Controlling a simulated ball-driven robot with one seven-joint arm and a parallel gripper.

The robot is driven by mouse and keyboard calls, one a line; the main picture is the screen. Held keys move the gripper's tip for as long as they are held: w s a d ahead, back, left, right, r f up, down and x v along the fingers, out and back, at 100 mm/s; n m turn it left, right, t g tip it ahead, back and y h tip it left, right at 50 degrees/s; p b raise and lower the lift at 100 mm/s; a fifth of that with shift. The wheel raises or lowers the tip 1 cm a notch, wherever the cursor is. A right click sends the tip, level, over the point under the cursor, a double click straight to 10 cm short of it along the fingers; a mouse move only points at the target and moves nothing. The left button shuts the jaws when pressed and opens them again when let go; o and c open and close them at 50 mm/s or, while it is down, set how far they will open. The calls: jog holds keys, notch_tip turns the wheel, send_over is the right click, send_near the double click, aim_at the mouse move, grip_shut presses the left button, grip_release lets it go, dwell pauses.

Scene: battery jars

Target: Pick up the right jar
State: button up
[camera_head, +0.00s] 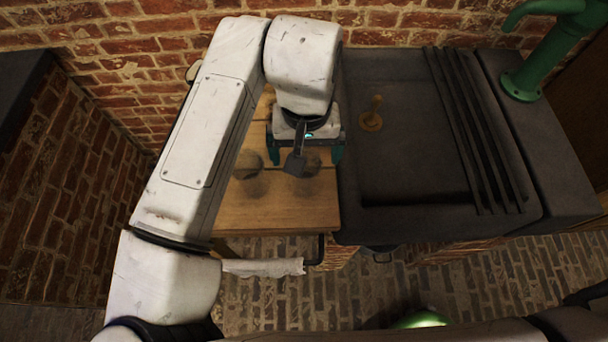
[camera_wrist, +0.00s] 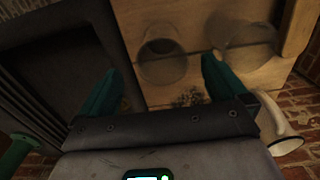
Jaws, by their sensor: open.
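Two clear glass jars stand on the wooden counter (camera_head: 290,212). The right jar (camera_head: 312,165) is nearer the dark sink and is partly hidden behind my gripper in the head view. In the wrist view the right jar (camera_wrist: 163,62) appears between and beyond the fingertips. The left jar (camera_head: 249,164) shows in the wrist view (camera_wrist: 243,48) outside the fingers, on the right. My gripper (camera_head: 304,157) has teal fingers spread apart above the counter, with nothing between them that I can see held. It also shows in the wrist view (camera_wrist: 160,65). Its exact height over the jar is unclear.
A dark stone sink (camera_head: 400,185) with a small brass piece (camera_head: 371,121) lies right of the counter. A green pump (camera_head: 540,50) stands at the far right. A brick wall is behind. A white, flared object (camera_wrist: 287,138) sits near the gripper's side in the wrist view.

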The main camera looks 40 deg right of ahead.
jog(key=p, duration=0.1)
send_over(305, 173)
jog(key=s+a, duration=0.2)
jog(key=shift+d+f, duration=0.15)
jog(key=shift+f, duration=4.25)
jog(key=c, duration=1.2)
